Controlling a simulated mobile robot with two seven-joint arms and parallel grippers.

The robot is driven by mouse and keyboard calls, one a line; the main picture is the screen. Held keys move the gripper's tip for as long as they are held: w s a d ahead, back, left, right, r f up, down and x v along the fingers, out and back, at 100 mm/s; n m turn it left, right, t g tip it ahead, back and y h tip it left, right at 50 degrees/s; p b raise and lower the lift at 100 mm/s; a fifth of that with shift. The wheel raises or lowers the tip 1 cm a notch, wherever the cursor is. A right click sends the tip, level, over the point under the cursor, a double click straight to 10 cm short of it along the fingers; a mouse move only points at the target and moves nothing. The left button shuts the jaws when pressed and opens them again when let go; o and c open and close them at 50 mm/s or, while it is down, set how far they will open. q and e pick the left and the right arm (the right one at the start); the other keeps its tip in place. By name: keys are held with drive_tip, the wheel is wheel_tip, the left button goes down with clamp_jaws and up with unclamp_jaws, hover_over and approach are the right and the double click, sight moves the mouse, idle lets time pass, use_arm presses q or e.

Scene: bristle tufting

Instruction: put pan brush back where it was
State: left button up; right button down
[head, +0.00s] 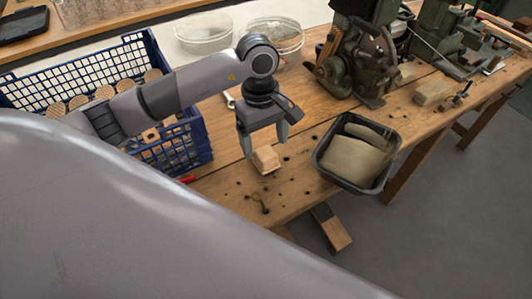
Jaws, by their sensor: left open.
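My left gripper (264,145) is open above the wooden bench, fingers pointing down. A small pale wooden block (265,160) is just below and between its fingertips; I cannot tell whether they touch it. A black tray (324,163) right of the gripper holds a large tan mass (352,161) and a longish grey-tan piece (368,132) at its far side. No thing shows clearly as the pan brush; I cannot tell whether it is the block or a piece in the tray. My right gripper is not in view.
A blue crate (200,143) with round wooden pieces stands left, partly behind my arm. Two clear tubs (204,34) and a dark machine (352,62) stand behind.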

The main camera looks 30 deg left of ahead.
sight(263, 149)
use_arm(q)
wheel_tip(263, 149, up, 7)
drive_tip(key=shift+w+a, duration=0.2)
drive_tip(key=shift+a, duration=0.15)
drive_tip(key=shift+f, duration=0.15)
